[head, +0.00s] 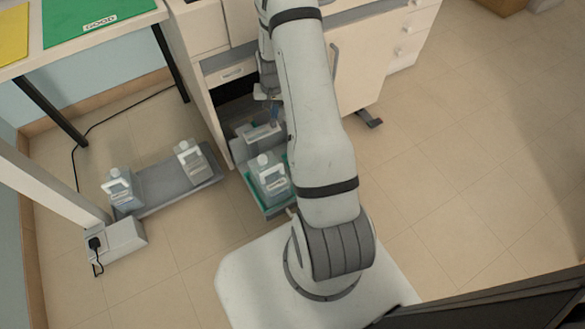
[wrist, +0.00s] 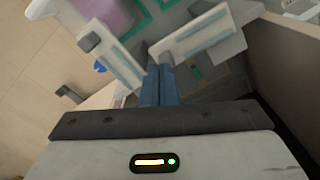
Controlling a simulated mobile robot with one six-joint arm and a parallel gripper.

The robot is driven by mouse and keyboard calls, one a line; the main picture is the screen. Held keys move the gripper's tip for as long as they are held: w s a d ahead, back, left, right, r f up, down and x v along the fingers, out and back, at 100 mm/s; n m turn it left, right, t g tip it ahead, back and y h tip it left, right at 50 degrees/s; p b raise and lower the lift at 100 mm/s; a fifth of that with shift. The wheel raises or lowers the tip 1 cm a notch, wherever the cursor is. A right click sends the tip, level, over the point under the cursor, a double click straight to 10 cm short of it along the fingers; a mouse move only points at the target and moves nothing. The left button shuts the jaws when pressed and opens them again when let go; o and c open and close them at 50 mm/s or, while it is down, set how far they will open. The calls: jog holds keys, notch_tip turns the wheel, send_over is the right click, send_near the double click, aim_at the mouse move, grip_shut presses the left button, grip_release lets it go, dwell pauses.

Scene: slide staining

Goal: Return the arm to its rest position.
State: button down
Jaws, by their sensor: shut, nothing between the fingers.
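My arm reaches from its base in the head view up over the open cabinet. My gripper (wrist: 160,80) shows in the wrist view as two blue-grey fingers pressed together, with nothing between them. In the head view the gripper (head: 273,116) is small and partly beside my arm, over a pull-out tray (head: 262,205).
A table with a green mat (head: 75,30) stands at upper left. A cabinet door (head: 357,65) hangs open right of my arm. Floor at right is clear.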

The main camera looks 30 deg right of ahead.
jog(key=s+a+r+n+p, duration=0.15)
jog(key=r+p, duration=0.25)
jog(key=r, duration=0.7)
jog(key=s+a+r+t+p, duration=0.1)
jog(key=s+a+r+p, duration=0.3)
jog(key=r, duration=0.7)
jog(key=s+a+r+n+p, duration=0.15)
jog(key=r+p, duration=0.35)
jog(key=r, duration=0.6)
jog(key=s+a+r+n+p, duration=0.1)
jog(key=s+a+r+p, duration=0.1)
jog(key=s+r+p, duration=0.3)
jog(key=s+a+r+n+t+p, duration=0.1)
jog(key=s+r+p, duration=0.4)
jog(key=r, duration=0.8)
jog(key=s+a+r+n+p, duration=0.1)
jog(key=s+a+r+p, duration=0.2)
jog(key=s+r+p, duration=0.2)
notch_tip(320, 180, up, 4)
jog(key=s, duration=0.2)
jog(key=shift+s+a+t, duration=0.3)
jog(key=shift+s+a, duration=0.05)
jog(key=shift+a, duration=0.05)
